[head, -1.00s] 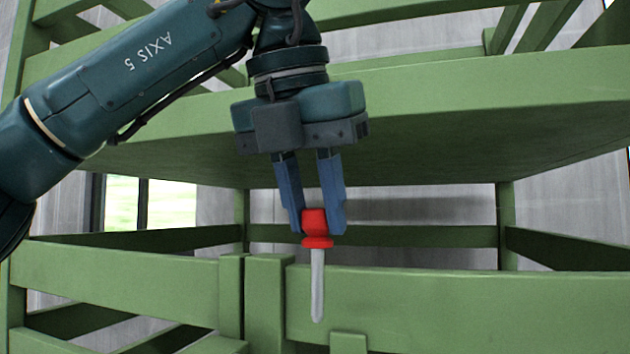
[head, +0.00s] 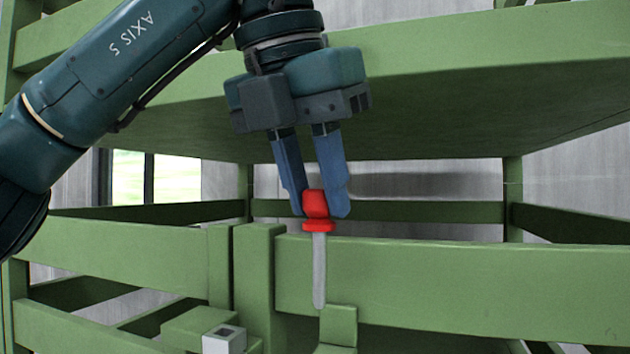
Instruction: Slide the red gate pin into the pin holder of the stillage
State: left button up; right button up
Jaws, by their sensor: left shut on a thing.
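The red gate pin (head: 316,205) has a red head and collar and a grey shank pointing down. My left gripper (head: 324,208) is shut on its red head and holds it nearly upright in front of the green stillage (head: 450,280). The shank's tip is just above or in front of a small green block (head: 338,326) on the stillage's front. My right gripper is not in view.
Green posts (head: 258,280) stand just left of the pin. A wide green shelf (head: 440,110) is behind and above the gripper. Rails run to the left and right. A window (head: 150,178) shows at the left.

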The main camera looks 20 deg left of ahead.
aim_at(316, 272)
pick_arm(q)
notch_tip(316, 272, down, 4)
jog(key=b, duration=0.2)
jog(key=shift+r+b, duration=0.25)
jog(key=shift+b, duration=0.05)
jog(key=shift+f+b, duration=0.55)
jog(key=shift+f, duration=0.35)
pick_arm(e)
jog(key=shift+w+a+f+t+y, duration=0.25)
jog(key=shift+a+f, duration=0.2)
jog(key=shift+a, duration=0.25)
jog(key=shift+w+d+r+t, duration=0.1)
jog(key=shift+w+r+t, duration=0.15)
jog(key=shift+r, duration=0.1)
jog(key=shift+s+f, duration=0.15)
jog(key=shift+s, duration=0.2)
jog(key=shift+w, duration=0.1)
pick_arm(q)
jog(key=shift+f, duration=0.35)
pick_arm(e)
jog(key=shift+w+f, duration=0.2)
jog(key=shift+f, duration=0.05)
pick_arm(q)
jog(key=shift+f+b, duration=0.65)
jog(key=shift+b, duration=0.1)
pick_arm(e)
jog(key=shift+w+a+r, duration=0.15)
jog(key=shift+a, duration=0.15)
pick_arm(q)
jog(key=shift+f, duration=0.1)
